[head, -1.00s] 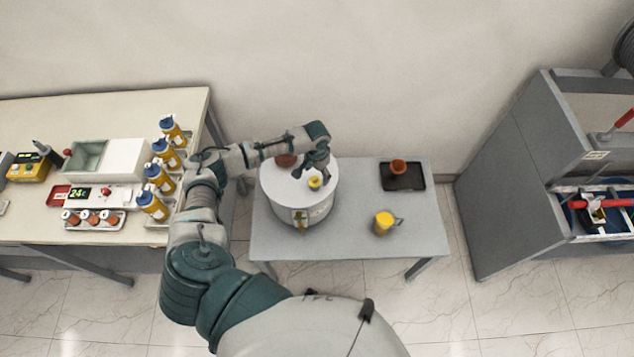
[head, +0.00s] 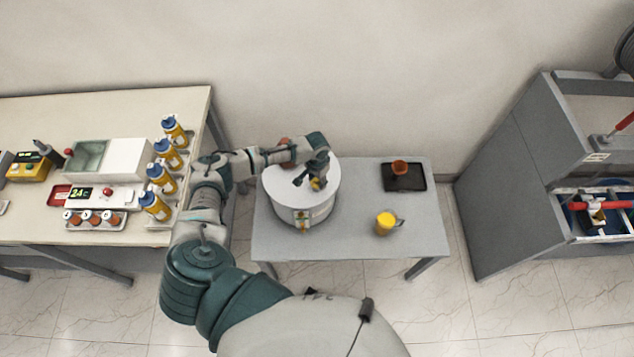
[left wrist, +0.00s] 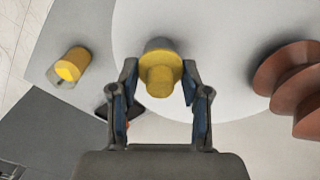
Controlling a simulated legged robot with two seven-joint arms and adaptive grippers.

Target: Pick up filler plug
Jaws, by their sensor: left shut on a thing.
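The yellow filler plug (head: 316,184) is on the white round top of the transformer (head: 290,190), which stands on the left part of the small grey table. My left gripper (head: 308,182) is down at the lid and shut on the plug. In the left wrist view the plug (left wrist: 160,72) sits between the two fingers of the left gripper (left wrist: 160,80), with the white lid (left wrist: 220,50) behind it. Whether the plug is clear of the lid cannot be told. My right gripper is not in view.
A brown ribbed bushing (left wrist: 290,80) stands on the lid beside the plug. On the grey table (head: 340,245) are a yellow cup (head: 386,222) and a black tray (head: 405,184) with a brown part (head: 400,167). Several yellow bottles (head: 163,175) stand on the left bench.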

